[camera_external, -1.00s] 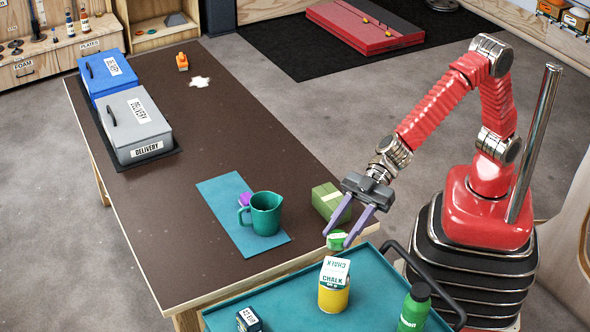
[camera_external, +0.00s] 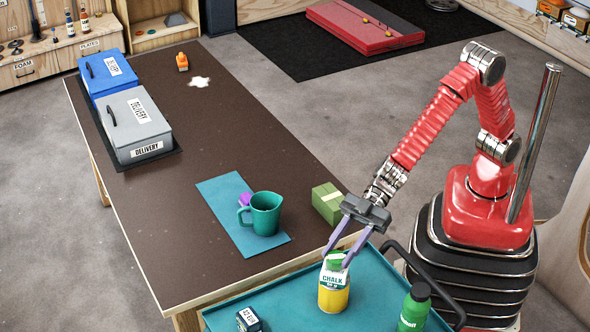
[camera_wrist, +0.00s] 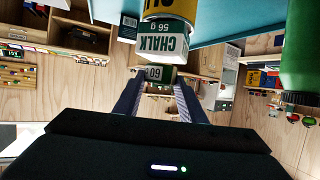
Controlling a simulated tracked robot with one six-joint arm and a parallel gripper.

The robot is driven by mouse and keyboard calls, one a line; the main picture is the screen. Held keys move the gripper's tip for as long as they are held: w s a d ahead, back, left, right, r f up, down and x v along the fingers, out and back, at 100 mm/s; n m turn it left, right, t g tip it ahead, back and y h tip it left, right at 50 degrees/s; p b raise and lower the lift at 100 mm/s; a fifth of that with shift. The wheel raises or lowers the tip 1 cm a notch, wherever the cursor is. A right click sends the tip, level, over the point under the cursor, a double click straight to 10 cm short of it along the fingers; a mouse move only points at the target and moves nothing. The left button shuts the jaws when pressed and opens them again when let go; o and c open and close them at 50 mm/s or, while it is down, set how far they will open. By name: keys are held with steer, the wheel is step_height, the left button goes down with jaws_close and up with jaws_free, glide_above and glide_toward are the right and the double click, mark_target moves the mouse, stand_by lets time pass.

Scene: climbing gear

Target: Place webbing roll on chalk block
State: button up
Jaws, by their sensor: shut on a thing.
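The webbing roll (camera_external: 337,259) is a small green roll with a white label, held between the purple fingertips of my gripper (camera_external: 335,261). In the wrist view the roll (camera_wrist: 158,74) sits between the far ends of the two fingers. The chalk block (camera_external: 332,279) is white with green lettering and rests on a yellow can (camera_external: 334,299) on the teal tray. The roll appears right over the block's top in the external view. In the wrist view the chalk block (camera_wrist: 163,40) is just beyond the roll. I cannot tell whether they touch.
A green bottle (camera_external: 414,307) and a small dark labelled box (camera_external: 249,320) stand on the teal tray (camera_external: 290,301). On the brown table are a green box (camera_external: 327,203), a green jug (camera_external: 264,214) on a blue mat (camera_external: 222,193), and grey and blue delivery boxes.

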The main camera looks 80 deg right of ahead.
steer(key=shift+f, duration=0.4)
steer(key=shift+f, duration=0.1)
steer(key=o, duration=1.1)
steer(key=shift+c, duration=0.2)
steer(key=shift+s+d+r, duration=0.2)
steer(key=shift+d+r, duration=0.15)
steer(key=shift+d, duration=0.15)
steer(key=v, duration=1)
steer(key=shift+s+d, duration=0.2)
steer(key=shift+d, duration=0.15)
steer(key=shift+r, duration=0.1)
